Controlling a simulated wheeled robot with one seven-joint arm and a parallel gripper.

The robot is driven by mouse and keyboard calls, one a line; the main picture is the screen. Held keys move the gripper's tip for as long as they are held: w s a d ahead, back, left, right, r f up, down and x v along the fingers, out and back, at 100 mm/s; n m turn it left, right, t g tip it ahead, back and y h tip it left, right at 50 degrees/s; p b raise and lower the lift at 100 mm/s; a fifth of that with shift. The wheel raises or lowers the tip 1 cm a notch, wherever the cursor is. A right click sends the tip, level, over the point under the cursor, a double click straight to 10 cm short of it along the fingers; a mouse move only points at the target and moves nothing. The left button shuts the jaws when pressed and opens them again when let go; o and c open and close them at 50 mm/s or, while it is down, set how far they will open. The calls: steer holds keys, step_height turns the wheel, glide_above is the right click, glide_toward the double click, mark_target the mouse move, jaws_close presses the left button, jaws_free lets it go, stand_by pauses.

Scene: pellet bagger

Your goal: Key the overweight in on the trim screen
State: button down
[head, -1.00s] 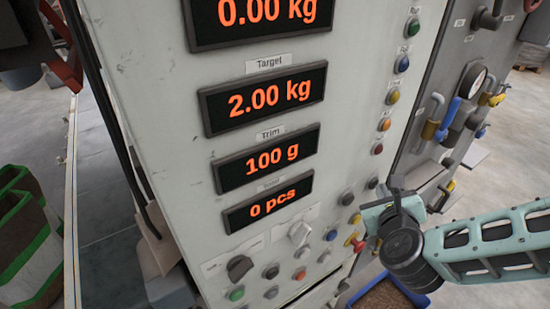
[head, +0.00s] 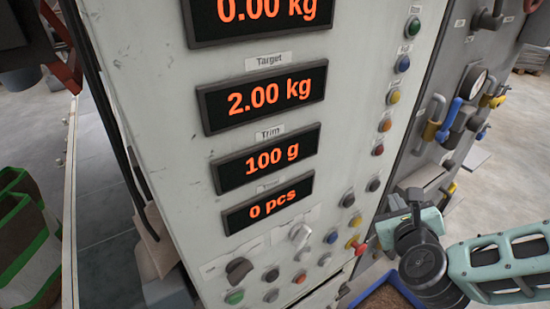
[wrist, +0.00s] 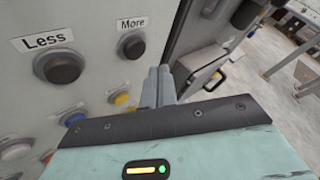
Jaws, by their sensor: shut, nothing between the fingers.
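The trim screen (head: 266,158) on the pale cabinet front reads 100 g in orange. In the wrist view, a dark round button labelled Less (wrist: 58,67) and another labelled More (wrist: 131,47) sit side by side on the panel. The same dark buttons, Less (head: 347,200) and More (head: 373,185), appear below and right of the screens in the head view. My gripper (wrist: 158,85) is shut and empty. In the wrist view its fingertips are right of and below More, apparently not touching it. In the head view its fingers are hard to make out.
Several coloured buttons and a knob (head: 300,233) crowd the lower panel. Pipes and valves (head: 455,110) stand to the right. A blue bin (head: 385,298) is below my arm.

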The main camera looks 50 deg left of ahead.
steer(key=d, duration=0.4)
steer(key=shift+s+d, duration=0.15)
steer(key=shift+s, duration=0.05)
steer(key=shift+d, duration=0.1)
stand_by(2.0)
